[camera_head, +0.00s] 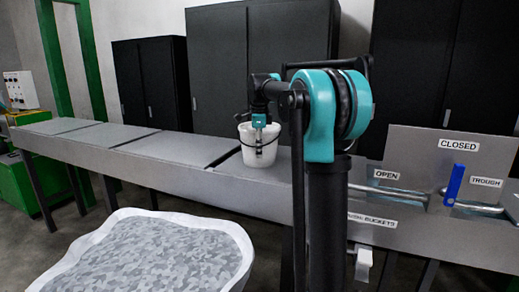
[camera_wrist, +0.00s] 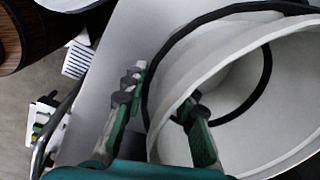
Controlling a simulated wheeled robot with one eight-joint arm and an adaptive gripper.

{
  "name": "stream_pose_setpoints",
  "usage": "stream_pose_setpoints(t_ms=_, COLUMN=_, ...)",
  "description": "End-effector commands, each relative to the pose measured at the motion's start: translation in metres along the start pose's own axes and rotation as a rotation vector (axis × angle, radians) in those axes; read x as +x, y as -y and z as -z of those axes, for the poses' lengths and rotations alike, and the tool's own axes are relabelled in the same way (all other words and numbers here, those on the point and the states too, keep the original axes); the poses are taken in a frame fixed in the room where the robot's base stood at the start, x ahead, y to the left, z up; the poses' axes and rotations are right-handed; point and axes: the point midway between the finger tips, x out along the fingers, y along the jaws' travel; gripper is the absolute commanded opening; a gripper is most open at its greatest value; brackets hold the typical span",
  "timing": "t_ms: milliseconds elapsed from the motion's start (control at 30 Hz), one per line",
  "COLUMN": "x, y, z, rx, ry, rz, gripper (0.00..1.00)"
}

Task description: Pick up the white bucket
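The white bucket (camera_head: 250,158) stands upright on the grey trough top in the head view. In the wrist view the bucket (camera_wrist: 285,60) fills the right side, with its mouth and black handle showing. My gripper (camera_head: 259,138) is at the bucket's near side, at rim height. In the wrist view my gripper (camera_wrist: 163,92) has its green fingers apart. The left finger is outside the bucket wall and the right finger is inside the mouth. The rim lies between them, with a visible gap beside the left finger.
The long grey trough (camera_head: 110,150) runs under the bucket. A blue lever (camera_head: 453,186) and labelled panel (camera_head: 450,160) stand at the right. A white container of grey pieces (camera_head: 160,262) is at the front left. Black cabinets (camera_head: 218,65) stand behind.

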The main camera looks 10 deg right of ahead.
Motion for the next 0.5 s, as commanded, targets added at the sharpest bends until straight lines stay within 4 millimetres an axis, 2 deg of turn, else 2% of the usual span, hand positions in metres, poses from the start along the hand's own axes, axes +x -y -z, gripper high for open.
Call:
stream_pose_setpoints(t_ms=133, x=0.015, y=0.000, z=0.000, rx=0.000, ry=0.000, rz=0.000, gripper=0.27)
stream_pose_setpoints(t_ms=400, x=0.017, y=0.000, z=0.000, rx=0.000, ry=0.000, rz=0.000, gripper=0.27)
stream_pose_setpoints(t_ms=500, x=0.017, y=0.000, z=0.000, rx=0.000, ry=0.000, rz=0.000, gripper=0.15)
